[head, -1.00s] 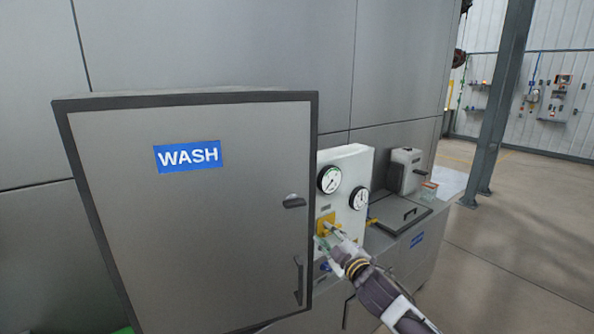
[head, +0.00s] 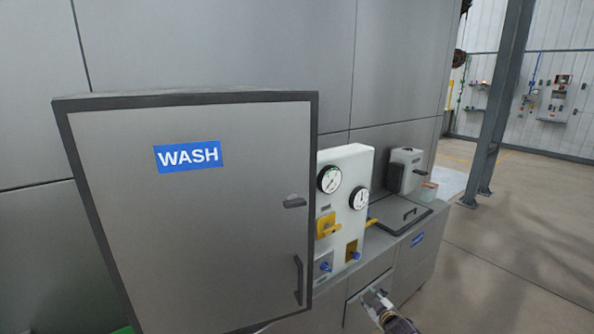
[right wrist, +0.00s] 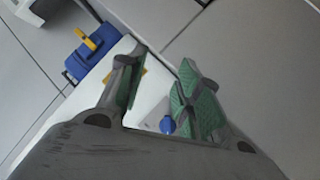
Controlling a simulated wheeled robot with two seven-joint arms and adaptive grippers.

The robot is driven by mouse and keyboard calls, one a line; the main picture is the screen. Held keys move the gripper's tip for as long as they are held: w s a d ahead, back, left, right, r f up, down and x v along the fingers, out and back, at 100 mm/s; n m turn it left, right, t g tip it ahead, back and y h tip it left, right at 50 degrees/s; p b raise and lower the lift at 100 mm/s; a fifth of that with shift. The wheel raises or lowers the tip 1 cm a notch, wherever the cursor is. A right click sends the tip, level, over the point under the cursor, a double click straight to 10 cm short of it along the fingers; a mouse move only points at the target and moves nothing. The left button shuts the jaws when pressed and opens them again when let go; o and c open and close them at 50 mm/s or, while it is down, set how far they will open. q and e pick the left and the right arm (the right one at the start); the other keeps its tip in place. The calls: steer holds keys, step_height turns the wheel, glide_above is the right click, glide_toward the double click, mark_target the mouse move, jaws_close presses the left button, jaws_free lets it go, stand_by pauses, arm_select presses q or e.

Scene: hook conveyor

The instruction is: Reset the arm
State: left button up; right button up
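My right gripper (head: 374,298) shows at the bottom of the head view, low in front of the grey cabinet under the valve panel. In the right wrist view its two green-padded fingers (right wrist: 160,88) are apart, with nothing between the pads. The white panel (head: 350,165) carries two round gauges, a yellow valve handle (head: 328,226) and blue knobs (head: 326,266). The gripper is apart from the yellow handle. My left gripper is not in view.
A grey cabinet door marked WASH (head: 188,156) fills the left and stands close to the panel. A lidded grey bench (head: 405,214) and a small pale box (head: 404,170) are to the right. Open floor (head: 520,230) lies farther right.

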steer(key=s+d+f+m+g+h, duration=0.1)
steer(key=s+d+f+m+g, duration=0.2)
steer(key=s+f, duration=1.15)
steer(key=s+d+f+m+g+h, duration=0.1)
steer(key=s+d+f+g, duration=0.3)
steer(key=s+f, duration=1.05)
steer(key=s+a+f+g, duration=0.1)
steer(key=s+f, duration=0.4)
steer(key=s, duration=0.7)
steer(key=s+a+f+m+g, duration=0.1)
steer(key=s+a+f, duration=0.3)
steer(key=s, duration=0.8)
steer(key=s+a+f+g, duration=0.3)
steer(key=s+f, duration=0.5)
steer(key=s, duration=0.5)
steer(key=shift+y, duration=0.3)
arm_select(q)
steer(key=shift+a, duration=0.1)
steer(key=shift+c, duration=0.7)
